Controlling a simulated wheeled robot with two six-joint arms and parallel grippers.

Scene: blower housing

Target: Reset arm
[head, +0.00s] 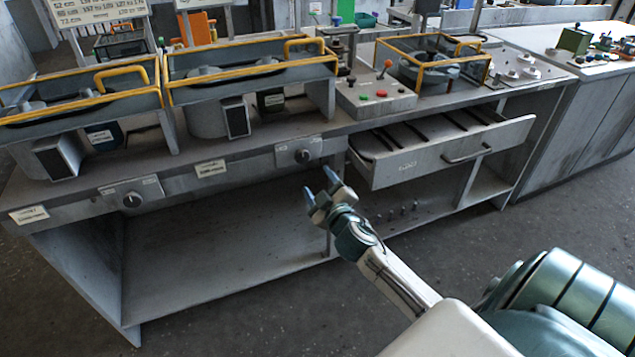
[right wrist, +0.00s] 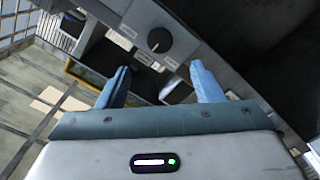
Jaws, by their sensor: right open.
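My right gripper (head: 322,190) is open and empty in the head view. It hangs in front of the workbench (head: 330,142), left of the pulled-out drawer (head: 440,152) and just below a front panel with a dark knob (head: 304,156). In the right wrist view, the two fingers of the right gripper (right wrist: 160,88) stand apart with nothing between them. A bench-edge panel with a dark knob (right wrist: 159,40) shows beyond the fingertips. My left gripper is not in view.
Two yellow-railed grey housings (head: 250,62) stand on the bench at left. A control box (head: 375,98) with a red-topped lever and a yellow-framed unit (head: 435,62) stand at right. The drawer juts out with dark bars inside. The floor (head: 250,318) in front is clear.

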